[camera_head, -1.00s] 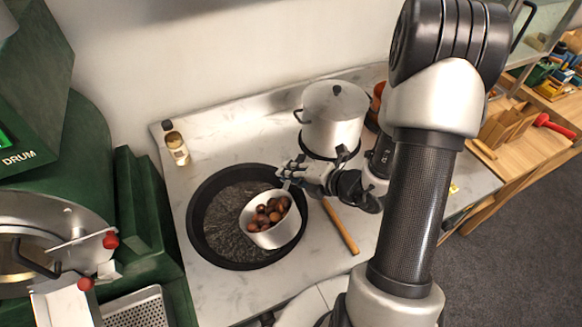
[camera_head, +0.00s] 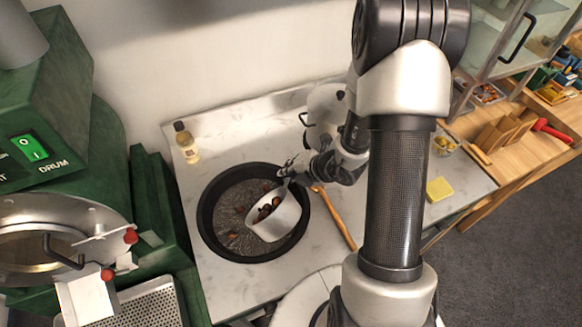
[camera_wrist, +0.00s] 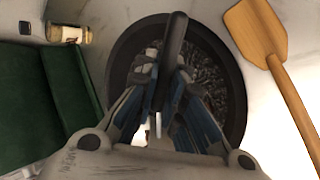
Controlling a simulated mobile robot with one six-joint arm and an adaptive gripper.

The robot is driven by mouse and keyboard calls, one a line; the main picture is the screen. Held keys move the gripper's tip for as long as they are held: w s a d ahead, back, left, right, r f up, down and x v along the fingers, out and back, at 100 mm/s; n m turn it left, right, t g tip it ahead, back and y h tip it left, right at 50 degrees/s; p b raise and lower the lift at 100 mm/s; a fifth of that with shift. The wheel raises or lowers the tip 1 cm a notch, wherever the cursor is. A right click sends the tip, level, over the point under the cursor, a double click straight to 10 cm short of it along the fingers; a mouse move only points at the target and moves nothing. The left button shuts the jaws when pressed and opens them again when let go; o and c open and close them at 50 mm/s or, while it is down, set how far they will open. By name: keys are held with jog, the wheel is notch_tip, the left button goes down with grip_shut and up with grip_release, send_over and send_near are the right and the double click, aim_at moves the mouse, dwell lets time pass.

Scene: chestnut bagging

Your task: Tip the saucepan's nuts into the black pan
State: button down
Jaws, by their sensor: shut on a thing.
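The white saucepan (camera_head: 279,219) is tilted to the left over the right part of the black pan (camera_head: 206,232). Several brown nuts (camera_head: 265,208) are still inside it, and several nuts (camera_head: 233,236) lie in the black pan. My gripper (camera_head: 287,171) is shut on the saucepan's handle at the pan's upper right. In the wrist view the dark handle (camera_wrist: 174,45) stands between the fingers of my gripper (camera_wrist: 160,100). The black pan's rim (camera_wrist: 236,110) shows around them there, and the saucepan's bowl is hidden.
A wooden paddle (camera_head: 335,218) lies right of the black pan. A small bottle (camera_head: 187,145) stands behind it at the left. A lidded pot (camera_head: 325,100) is partly hidden behind my arm. A green machine (camera_head: 95,150) borders the left side.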

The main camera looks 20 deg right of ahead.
jog(key=shift+w+a+r+p, duration=0.1)
jog(key=shift+w+r+p, duration=0.15)
jog(key=shift+p, duration=0.25)
jog(key=f+g+p, duration=0.1)
jog(key=p, duration=0.1)
jog(key=w+f+g+h+p, duration=0.1)
jog(key=p, duration=0.1)
jog(key=a+f+g+h+p, duration=0.1)
jog(key=g+p, duration=0.1)
jog(key=p, duration=0.1)
jog(key=shift+w+a+f, duration=0.1)
jog(key=shift+w+f, duration=0.05)
jog(key=shift+w, duration=0.25)
jog(key=g+h+p, duration=0.1)
jog(key=p, duration=0.3)
jog(key=shift+w+a, duration=0.15)
jog(key=shift+w, duration=0.05)
jog(key=w+p, duration=0.1)
jog(key=p, duration=0.5)
jog(key=p, duration=0.4)
jog(key=shift+w+g+h+p, duration=0.1)
jog(key=shift+g+h+p, duration=0.2)
jog(key=shift+g+p, duration=0.1)
jog(key=p, duration=0.4)
jog(key=shift+s+a+p, duration=0.2)
jog(key=shift+s+p, duration=0.05)
jog(key=shift+p, duration=0.1)
